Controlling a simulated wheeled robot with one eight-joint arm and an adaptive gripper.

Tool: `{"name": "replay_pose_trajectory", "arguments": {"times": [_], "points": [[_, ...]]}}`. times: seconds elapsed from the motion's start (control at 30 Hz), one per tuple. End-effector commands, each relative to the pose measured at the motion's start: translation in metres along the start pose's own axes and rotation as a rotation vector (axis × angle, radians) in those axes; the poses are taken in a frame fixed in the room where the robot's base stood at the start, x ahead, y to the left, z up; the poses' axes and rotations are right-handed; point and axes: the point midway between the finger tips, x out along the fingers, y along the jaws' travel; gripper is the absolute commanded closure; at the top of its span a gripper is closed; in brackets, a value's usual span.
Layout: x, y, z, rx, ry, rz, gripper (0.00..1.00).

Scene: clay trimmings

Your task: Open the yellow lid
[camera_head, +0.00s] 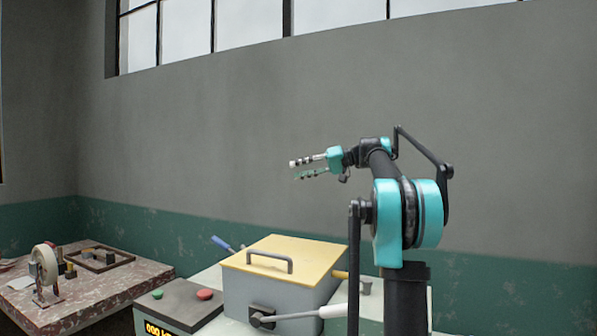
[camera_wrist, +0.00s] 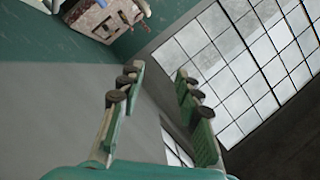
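The yellow lid (camera_head: 307,257) lies shut on a grey box (camera_head: 270,300) on the table in the head view. It has a dark bar handle (camera_head: 270,259) near its front left edge. My gripper (camera_head: 302,167) is up in the air above the box, well clear of the lid, pointing left. In the wrist view my gripper (camera_wrist: 158,90) shows its two fingers spread apart with nothing between them. The lid does not show in the wrist view.
A control panel (camera_head: 178,304) with red and green buttons stands left of the box. A white-handled lever (camera_head: 305,314) sticks out at the box's front. A blue-handled tool (camera_head: 222,243) lies behind. A separate table (camera_head: 75,300) at left holds a tape roll and a wooden frame.

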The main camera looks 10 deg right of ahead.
Motion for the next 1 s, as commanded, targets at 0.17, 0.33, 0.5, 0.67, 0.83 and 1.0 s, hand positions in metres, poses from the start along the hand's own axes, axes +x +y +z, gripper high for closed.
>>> {"name": "replay_pose_trajectory", "arguments": {"times": [0.17,0.33,0.5,0.67,0.83,1.0], "points": [[0.0058,-0.0001,0.0001,0.000,0.000,0.000,0.66],[0.0059,-0.0001,0.0000,0.000,0.000,0.000,0.66],[0.0057,0.0000,0.0000,0.000,0.000,0.000,0.82],[0.0057,0.0000,0.0000,0.000,0.000,0.000,1.00],[0.0057,0.0000,0.0000,0.000,0.000,0.000,1.00],[0.0057,0.0000,0.0000,0.000,0.000,0.000,1.00]]}}
